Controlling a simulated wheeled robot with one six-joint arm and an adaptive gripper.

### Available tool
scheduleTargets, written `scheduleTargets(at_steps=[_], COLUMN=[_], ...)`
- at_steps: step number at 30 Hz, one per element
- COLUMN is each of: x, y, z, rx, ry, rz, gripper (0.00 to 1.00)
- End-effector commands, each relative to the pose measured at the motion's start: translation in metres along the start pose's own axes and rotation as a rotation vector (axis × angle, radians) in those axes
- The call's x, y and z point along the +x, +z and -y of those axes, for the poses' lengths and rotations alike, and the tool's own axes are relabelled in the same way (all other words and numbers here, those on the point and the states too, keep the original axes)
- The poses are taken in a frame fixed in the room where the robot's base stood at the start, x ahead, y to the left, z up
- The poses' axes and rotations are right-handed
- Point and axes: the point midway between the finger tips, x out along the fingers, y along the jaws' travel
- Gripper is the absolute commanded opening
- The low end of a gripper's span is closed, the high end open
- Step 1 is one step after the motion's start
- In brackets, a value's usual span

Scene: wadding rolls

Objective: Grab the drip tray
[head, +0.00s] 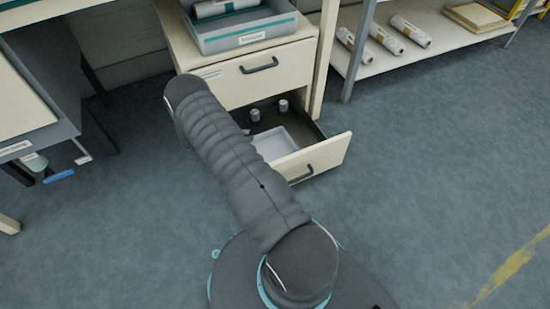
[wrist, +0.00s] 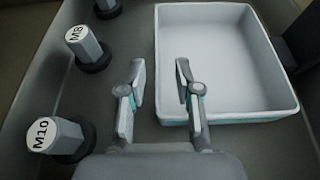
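The drip tray is a shallow white rectangular tray (head: 274,144) lying in the open lower drawer (head: 318,158). In the wrist view the tray (wrist: 220,60) fills the upper right, with a teal strip along its near lower edge. My gripper (wrist: 160,75) is open above the drawer floor. Its left finger is left of the tray's left wall and its right finger overlaps the tray's near left part in the picture. I cannot tell whether the right finger touches the tray. In the head view my arm hides the gripper.
Metal hex pieces on dark bases stand left of the tray, one marked M8 (wrist: 83,43) and one marked M10 (wrist: 55,136). A closed upper drawer (head: 257,75) is above the open one. A grey bin (head: 238,38) sits on top. Wrapped rolls (head: 386,37) lie on a shelf.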

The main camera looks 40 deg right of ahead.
Motion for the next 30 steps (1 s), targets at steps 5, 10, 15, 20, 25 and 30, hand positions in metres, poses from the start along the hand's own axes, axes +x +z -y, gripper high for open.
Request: scheduleTargets(at_steps=[5, 10, 15, 20, 25, 30], x=[0.012, 0.021, 0.044, 0.062, 0.064, 0.064], y=[0.000, -0.001, -0.003, -0.003, -0.003, -0.003], z=[0.000, -0.001, -0.004, -0.005, -0.005, -0.005], rx=[0.000, 0.001, 0.001, 0.000, 0.000, 0.000], ry=[0.000, -0.001, -0.002, -0.001, 0.001, 0.001], rz=[-0.001, -0.001, -0.001, -0.002, -0.002, -0.002], gripper=[0.33, 0.33, 0.33, 0.33, 0.33, 0.08])
